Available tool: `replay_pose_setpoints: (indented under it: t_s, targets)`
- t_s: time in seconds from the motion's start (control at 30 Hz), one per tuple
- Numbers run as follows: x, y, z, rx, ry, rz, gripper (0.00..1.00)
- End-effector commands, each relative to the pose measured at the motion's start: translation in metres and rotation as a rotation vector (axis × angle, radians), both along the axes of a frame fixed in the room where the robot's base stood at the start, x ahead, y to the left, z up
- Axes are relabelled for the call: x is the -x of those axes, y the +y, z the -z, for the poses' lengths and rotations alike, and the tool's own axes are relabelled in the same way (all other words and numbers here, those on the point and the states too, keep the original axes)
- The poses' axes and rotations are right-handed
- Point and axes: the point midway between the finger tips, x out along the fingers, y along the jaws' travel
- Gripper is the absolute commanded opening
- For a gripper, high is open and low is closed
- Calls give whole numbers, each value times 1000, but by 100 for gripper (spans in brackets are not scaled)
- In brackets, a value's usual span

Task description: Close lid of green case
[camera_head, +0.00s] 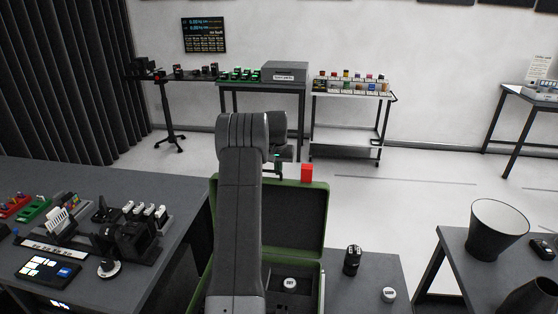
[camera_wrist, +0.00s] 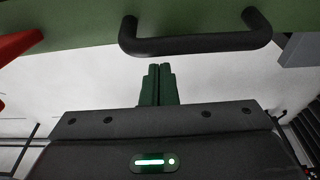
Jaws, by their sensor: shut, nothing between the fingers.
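The green case (camera_head: 322,259) stands open beyond my arm in the head view. Its lid (camera_head: 325,215) is raised upright, with a dark inner face. A red block (camera_head: 307,173) shows at the lid's top edge. My gripper (camera_head: 279,168) is at the lid's top edge, partly hidden by my arm. In the wrist view my gripper's fingers (camera_wrist: 157,84) are together and empty, just short of a black handle (camera_wrist: 197,43) on the green lid (camera_wrist: 85,27). The red part (camera_wrist: 18,44) shows at the left. My arm hides the left part of the case.
A white-topped round item (camera_head: 290,284) lies inside the case. A black cylinder (camera_head: 352,260) and a white knob (camera_head: 388,295) stand on the table to the right. A cluttered desk (camera_head: 150,285) is at left, and a grey bucket (camera_head: 496,230) stands on a right table.

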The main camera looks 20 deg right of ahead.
Motion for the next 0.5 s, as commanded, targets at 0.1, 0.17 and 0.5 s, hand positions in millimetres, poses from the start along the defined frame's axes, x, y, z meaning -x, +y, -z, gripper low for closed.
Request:
replay_pose_setpoints:
  t_s: [0.1,0.17,0.5]
  targets:
    - [10,5,-3,-1,2,-1,0]
    - [14,7,-3,-1,2,0,0]
    - [22,11,-3,-1,2,0,0]
